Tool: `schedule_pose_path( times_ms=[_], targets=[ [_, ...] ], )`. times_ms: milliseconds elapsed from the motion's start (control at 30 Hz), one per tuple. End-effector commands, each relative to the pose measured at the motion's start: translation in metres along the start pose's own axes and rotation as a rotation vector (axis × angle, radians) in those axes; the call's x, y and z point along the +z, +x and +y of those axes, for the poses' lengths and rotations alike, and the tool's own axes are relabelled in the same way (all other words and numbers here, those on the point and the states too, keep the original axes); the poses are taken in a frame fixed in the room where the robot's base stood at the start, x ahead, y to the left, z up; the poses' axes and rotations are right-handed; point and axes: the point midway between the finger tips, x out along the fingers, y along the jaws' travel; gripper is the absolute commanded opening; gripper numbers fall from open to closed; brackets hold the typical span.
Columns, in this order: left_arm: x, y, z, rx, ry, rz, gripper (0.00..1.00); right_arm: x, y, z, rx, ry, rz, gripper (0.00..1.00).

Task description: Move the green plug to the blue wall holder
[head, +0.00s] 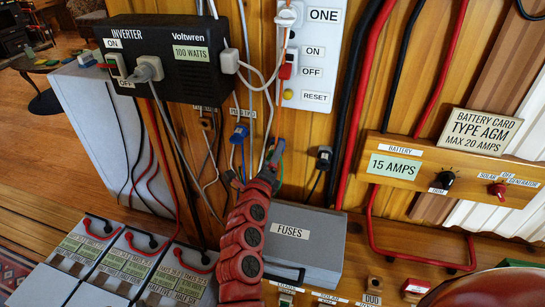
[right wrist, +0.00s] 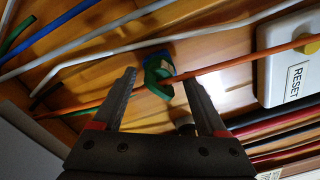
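The green plug (head: 279,147) is at the wooden wall, just beyond my right gripper (head: 266,163), which partly hides it in the head view. In the right wrist view the green plug (right wrist: 157,79) shows between the tips of the right gripper (right wrist: 160,76). The fingers are apart, with gaps visible on both sides of it. A blue piece, apparently the blue wall holder (right wrist: 158,58), shows right behind the green plug; I cannot tell whether the plug is seated in it. My left gripper is not in view.
Another blue piece (head: 239,133) is on the wall to the left, and a black plug (head: 323,157) to the right. An orange cable (right wrist: 240,66) crosses at the green plug. Several loose cables hang around. A grey fuse box (head: 315,243) stands below, and a white switch panel (head: 316,75) is above.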

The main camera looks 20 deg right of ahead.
Motion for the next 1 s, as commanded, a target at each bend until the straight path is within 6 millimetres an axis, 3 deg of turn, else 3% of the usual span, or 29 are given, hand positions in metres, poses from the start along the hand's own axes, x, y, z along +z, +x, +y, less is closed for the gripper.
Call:
schedule_pose_path(
  times_ms=[367,1000],
  targets=[
    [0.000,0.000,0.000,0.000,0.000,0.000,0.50,0.000,-0.007,0.001,0.001,0.002,-0.001,0.76],
    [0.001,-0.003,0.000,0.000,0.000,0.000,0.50,0.001,-0.132,0.001,0.002,0.000,-0.004,0.76]
  ],
)
